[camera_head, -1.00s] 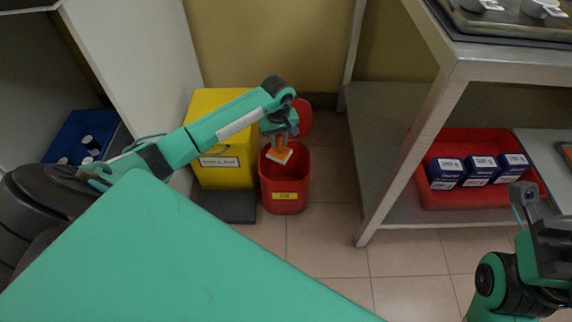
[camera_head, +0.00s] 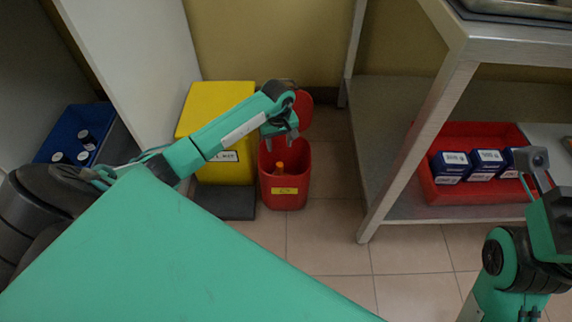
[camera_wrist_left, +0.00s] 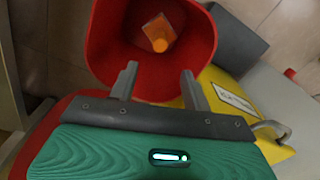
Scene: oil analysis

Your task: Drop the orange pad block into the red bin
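The orange pad block (camera_head: 280,167) is inside the red bin (camera_head: 286,194), with its upper end showing below the rim in the head view. In the left wrist view the orange pad block (camera_wrist_left: 159,33) lies deep inside the red bin (camera_wrist_left: 106,50), apart from the fingers. My left gripper (camera_head: 281,143) is above the bin opening. In the left wrist view my left gripper (camera_wrist_left: 158,85) is open and empty, its two fingers spread. My right gripper (camera_head: 535,165) is at the right edge of the head view; its fingertips are not clear enough to judge.
A yellow box (camera_head: 224,174) stands left of the red bin. A blue crate (camera_head: 62,138) with bottles is at far left. A metal table (camera_head: 398,150) stands at right, with a red tray (camera_head: 450,195) of blue boxes on its lower shelf. Tiled floor lies open in front.

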